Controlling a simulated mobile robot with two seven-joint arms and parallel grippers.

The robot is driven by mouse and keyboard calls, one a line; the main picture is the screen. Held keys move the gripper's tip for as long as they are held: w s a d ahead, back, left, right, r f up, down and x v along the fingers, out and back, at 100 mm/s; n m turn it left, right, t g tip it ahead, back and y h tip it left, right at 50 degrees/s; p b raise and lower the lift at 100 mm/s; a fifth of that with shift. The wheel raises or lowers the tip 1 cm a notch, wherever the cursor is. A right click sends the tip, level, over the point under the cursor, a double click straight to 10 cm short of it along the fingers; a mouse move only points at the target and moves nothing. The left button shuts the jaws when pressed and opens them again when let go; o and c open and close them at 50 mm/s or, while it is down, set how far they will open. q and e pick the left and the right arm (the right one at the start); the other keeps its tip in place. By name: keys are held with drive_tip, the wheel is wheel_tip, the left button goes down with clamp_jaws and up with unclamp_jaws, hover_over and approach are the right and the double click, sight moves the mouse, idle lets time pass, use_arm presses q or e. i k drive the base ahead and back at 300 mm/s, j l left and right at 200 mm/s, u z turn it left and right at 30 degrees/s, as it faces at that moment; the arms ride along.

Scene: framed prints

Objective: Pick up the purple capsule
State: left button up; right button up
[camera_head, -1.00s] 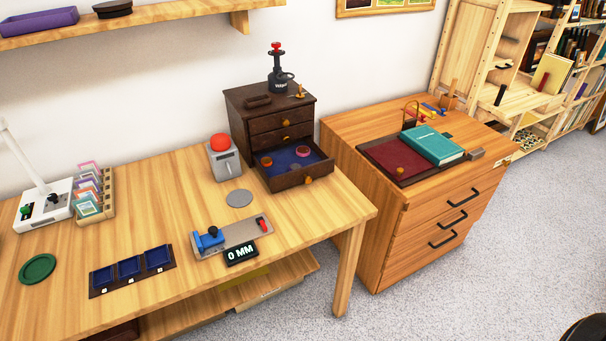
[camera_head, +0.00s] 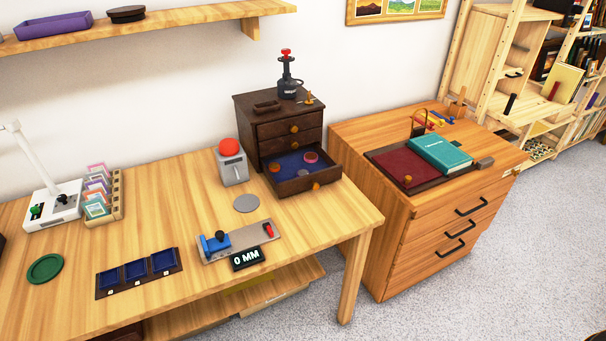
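The dark wooden drawer box (camera_head: 245,125) stands at the back right of the long table, and its bottom drawer (camera_head: 303,186) is pulled open. Inside, on a blue lining, lie a few small round pieces: an orange-brown one (camera_head: 274,167), a pinkish-red one (camera_head: 311,157) and a dull greyish one (camera_head: 302,172). They are too small to tell whether one is the purple capsule, and I make out no clearly purple capsule elsewhere. Neither of my grippers is in view.
The table holds a grey device with a red dome (camera_head: 231,160), a gauge reading "0 MM" (camera_head: 247,259), a tray of blue compartments (camera_head: 138,272), a card rack (camera_head: 118,197) and a green disc (camera_head: 45,268). An orange cabinet (camera_head: 400,240) stands right. Grey floor lies in front.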

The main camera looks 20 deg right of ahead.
sight(301, 172)
drive_tip(key=i+l, duration=0.1)
drive_tip(key=l, duration=0.35)
drive_tip(key=i+l, duration=0.1)
drive_tip(key=l, duration=0.35)
drive_tip(key=i+l, duration=0.1)
drive_tip(key=l, duration=0.3)
drive_tip(key=i+l+u, duration=0.1)
drive_tip(key=l, duration=0.35)
